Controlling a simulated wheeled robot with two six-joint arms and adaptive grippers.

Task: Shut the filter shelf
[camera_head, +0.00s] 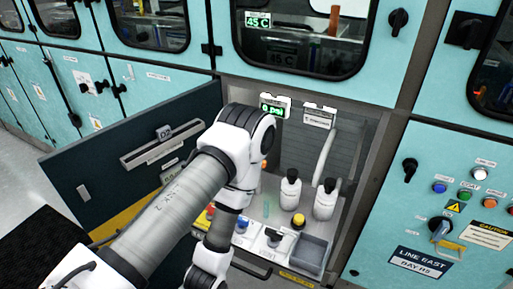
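An open bay in the teal cabinet holds a light shelf (262,212), which I take to be the filter shelf. Two white bottles with dark caps, a left one (290,193) and a right one (325,200), stand on it. A grey bin (308,252) is at its front right, and a yellow label (297,278) is on its front edge. How far the shelf is pulled out is unclear. My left arm crosses in front of the bay and hides its left part. Its wrist bends down to the bottom edge, and its gripper is not visible. My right gripper is out of view.
A dark door (105,170) stands swung open to the left of the bay. A lit display (275,106) hangs at the bay's top. Right of it is a panel with a black knob (410,169) and coloured buttons (465,195). Windowed cabinets are above.

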